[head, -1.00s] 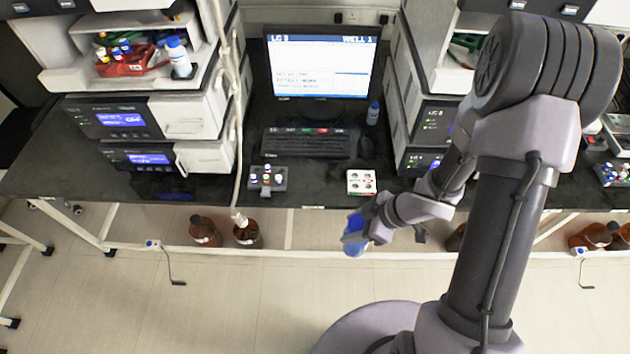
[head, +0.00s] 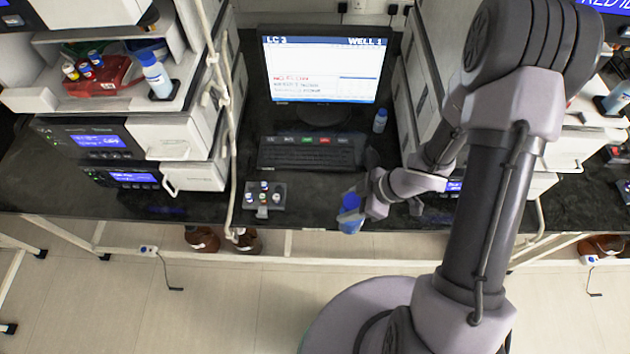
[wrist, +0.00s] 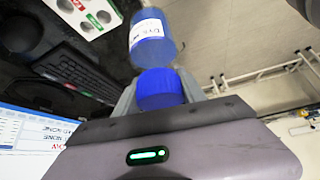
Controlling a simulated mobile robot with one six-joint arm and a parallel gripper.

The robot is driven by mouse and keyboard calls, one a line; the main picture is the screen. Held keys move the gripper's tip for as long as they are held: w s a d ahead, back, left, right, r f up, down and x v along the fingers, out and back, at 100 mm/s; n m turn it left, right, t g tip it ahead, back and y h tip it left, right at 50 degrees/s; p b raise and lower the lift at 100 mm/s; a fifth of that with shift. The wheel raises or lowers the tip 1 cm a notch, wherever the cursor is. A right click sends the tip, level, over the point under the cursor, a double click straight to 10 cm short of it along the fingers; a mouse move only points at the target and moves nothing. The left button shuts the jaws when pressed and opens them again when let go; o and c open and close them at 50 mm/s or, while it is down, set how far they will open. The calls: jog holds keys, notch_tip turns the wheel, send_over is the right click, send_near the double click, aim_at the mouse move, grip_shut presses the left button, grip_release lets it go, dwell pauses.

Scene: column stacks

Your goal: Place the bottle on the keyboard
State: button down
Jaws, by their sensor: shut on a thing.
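The bottle (head: 350,222) has a blue cap and blue contents. My gripper (head: 358,203) is shut on it near the cap, and it hangs over the front edge of the bench. In the wrist view the bottle (wrist: 152,38) shows a white label, with its cap between the fingers of my gripper (wrist: 160,85). The black keyboard (head: 310,152) lies on the bench in front of the monitor, behind and left of my gripper. It also shows at the left of the wrist view (wrist: 78,68). The bottle is apart from the keyboard.
A grey vial rack (head: 264,197) sits at the front left. A white holed block (wrist: 88,14) lies near the keyboard. Instrument stacks (head: 130,150) flank the space.

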jog(key=w+a+f+b, duration=0.3)
jog(key=w+a+f, duration=0.2)
jog(key=w+a, duration=0.4)
jog(key=shift+w+a, duration=0.25)
jog(key=shift+w, duration=0.5)
jog(key=c, duration=0.7)
grip_release()
jog(key=shift+o, duration=0.2)
jog(key=shift+r, duration=0.1)
